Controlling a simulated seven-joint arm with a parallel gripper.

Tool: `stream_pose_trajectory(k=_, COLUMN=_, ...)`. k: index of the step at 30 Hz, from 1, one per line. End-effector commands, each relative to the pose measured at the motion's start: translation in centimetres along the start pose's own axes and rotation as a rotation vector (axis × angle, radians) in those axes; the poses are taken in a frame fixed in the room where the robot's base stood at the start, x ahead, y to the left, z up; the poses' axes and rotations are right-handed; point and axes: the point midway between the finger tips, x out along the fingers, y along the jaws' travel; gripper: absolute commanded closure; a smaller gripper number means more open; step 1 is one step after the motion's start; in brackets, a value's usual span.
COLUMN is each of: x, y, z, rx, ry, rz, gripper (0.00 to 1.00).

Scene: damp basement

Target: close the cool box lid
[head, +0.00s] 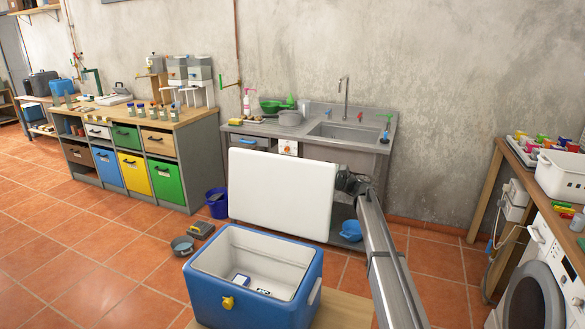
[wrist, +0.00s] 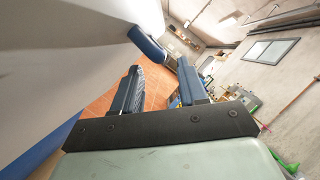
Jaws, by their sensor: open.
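The cool box (head: 225,290) is blue with a pale inside and a yellow latch on its front. It stands at the lower middle of the head view. Its white lid (head: 280,195) is raised, standing nearly upright at the back of the box. My gripper (head: 347,182) is at the lid's right edge, near its upper half; its fingertips are partly hidden there. In the wrist view my gripper (wrist: 163,88) has its two fingers apart with nothing between them. A large white surface, likely the lid (wrist: 60,50), fills the left side close by. Contact cannot be told.
A sink counter (head: 330,145) stands behind the lid. A washing machine (head: 535,290) is at right.

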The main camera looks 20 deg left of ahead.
Motion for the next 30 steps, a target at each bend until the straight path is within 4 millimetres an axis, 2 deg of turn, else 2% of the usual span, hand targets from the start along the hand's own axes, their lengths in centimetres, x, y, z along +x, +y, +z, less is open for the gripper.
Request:
stream_pose_trajectory(k=3, x=2.0, y=0.0, z=0.0, rx=0.000, ry=-0.001, rz=0.001, gripper=0.58)
stream_pose_trajectory(k=9, x=4.0, y=0.0, z=0.0, rx=0.000, ry=0.001, rz=0.000, gripper=0.58)
stream_pose_trajectory(k=15, x=4.8, y=0.0, z=0.0, rx=0.000, ry=0.001, rz=0.000, gripper=0.58)
stream_pose_trajectory(k=23, x=4.8, y=0.0, z=0.0, rx=0.000, ry=0.001, rz=0.000, gripper=0.58)
stream_pose_trajectory(k=30, x=4.8, y=0.0, z=0.0, rx=0.000, ry=0.001, rz=0.000, gripper=0.81)
